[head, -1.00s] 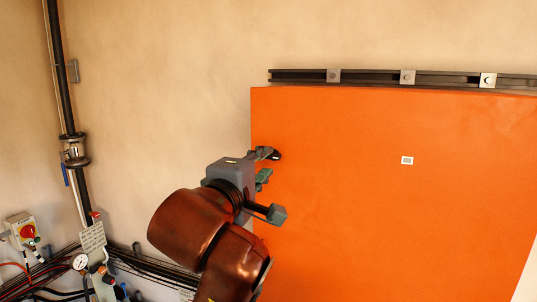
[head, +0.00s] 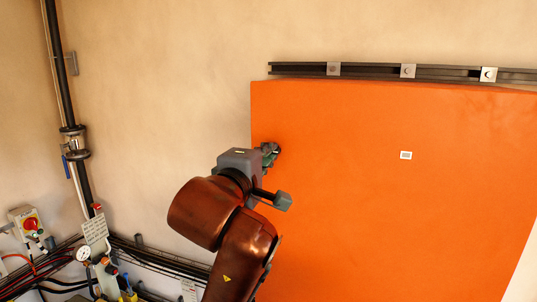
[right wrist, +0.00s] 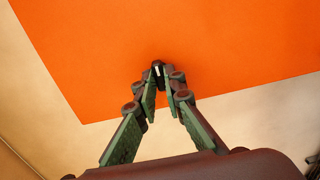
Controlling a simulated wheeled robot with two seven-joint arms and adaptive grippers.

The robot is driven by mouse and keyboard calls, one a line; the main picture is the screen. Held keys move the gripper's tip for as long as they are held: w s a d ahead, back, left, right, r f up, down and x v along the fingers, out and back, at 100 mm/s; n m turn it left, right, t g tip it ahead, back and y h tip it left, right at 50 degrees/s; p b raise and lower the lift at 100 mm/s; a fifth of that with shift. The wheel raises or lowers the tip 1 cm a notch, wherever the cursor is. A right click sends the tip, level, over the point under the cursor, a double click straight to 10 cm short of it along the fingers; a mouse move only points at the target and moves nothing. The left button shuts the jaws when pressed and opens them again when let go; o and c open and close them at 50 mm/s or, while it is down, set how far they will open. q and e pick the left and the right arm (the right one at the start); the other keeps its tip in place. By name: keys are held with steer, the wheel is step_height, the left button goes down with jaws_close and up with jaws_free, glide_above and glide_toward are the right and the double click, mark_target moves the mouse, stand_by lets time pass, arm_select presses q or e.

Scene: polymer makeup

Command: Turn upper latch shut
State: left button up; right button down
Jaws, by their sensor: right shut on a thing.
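The orange cabinet (head: 390,180) fills the right of the head view. The upper latch is at the cabinet's upper left edge, a small dark part mostly hidden behind my right gripper (head: 271,156) in the head view. In the right wrist view, the dark latch (right wrist: 157,68) with a small pale mark shows at the fingertips against the orange face. My right gripper (right wrist: 160,82) is shut on the latch, its green-padded fingers on either side of it. My left gripper is in neither view.
A dark rail (head: 440,75) with grey brackets runs along the wall above the cabinet. A vertical pipe with a valve (head: 75,143), a red-knobbed switch box (head: 29,226), a gauge (head: 83,254) and cables lie at the left. The wall between pipe and cabinet is clear.

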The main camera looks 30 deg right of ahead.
steer(key=shift+f+n, duration=0.1)
steer(key=shift+n, duration=0.2)
steer(key=shift+n+b, duration=4.1)
steer(key=shift+n, duration=4.5)
steer(key=c, duration=2)
jaws_free()
steer(key=shift+a, duration=0.1)
steer(key=v, duration=1.2)
